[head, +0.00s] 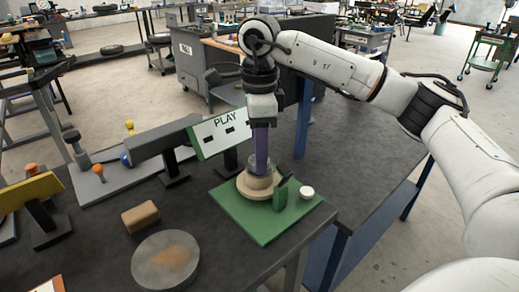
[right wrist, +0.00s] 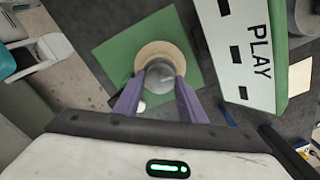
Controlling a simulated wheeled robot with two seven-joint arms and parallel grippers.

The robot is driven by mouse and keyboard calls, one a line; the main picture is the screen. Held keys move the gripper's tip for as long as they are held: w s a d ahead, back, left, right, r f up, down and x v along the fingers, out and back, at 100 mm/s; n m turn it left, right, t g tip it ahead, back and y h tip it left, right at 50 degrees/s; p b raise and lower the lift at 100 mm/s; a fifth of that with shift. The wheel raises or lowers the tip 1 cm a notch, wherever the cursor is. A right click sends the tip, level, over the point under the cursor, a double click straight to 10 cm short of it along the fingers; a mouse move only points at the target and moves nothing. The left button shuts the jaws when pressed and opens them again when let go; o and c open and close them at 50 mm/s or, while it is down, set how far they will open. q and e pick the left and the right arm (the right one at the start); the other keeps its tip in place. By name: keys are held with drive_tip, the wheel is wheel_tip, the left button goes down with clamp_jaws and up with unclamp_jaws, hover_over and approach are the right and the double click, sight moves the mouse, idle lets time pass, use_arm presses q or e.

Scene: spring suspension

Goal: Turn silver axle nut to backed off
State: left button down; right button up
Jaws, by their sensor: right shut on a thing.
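My right gripper (head: 261,168) points straight down over the green base plate (head: 250,225). Its purple fingers are closed around the silver axle nut (right wrist: 158,72), one finger on each side. In the head view the fingers hide most of the nut. Below it is a round tan hub (head: 246,192), which shows as a ring around the nut in the right wrist view (right wrist: 146,52). My left gripper is not in view.
A white-and-green sign reading PLAY (head: 222,134) stands close behind and left of the hub. A brown block (head: 140,216) and a round grey disc (head: 166,260) lie on the dark table to the left. The table's edge is close at the plate's front right.

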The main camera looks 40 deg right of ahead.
drive_tip(key=shift+n, duration=0.9)
drive_tip(key=o, duration=1.1)
drive_tip(key=shift+c, duration=0.2)
wheel_tip(320, 180, up, 10)
drive_tip(key=p, duration=0.1)
drive_tip(key=shift+r+p, duration=0.2)
drive_tip(key=shift+p, duration=0.15)
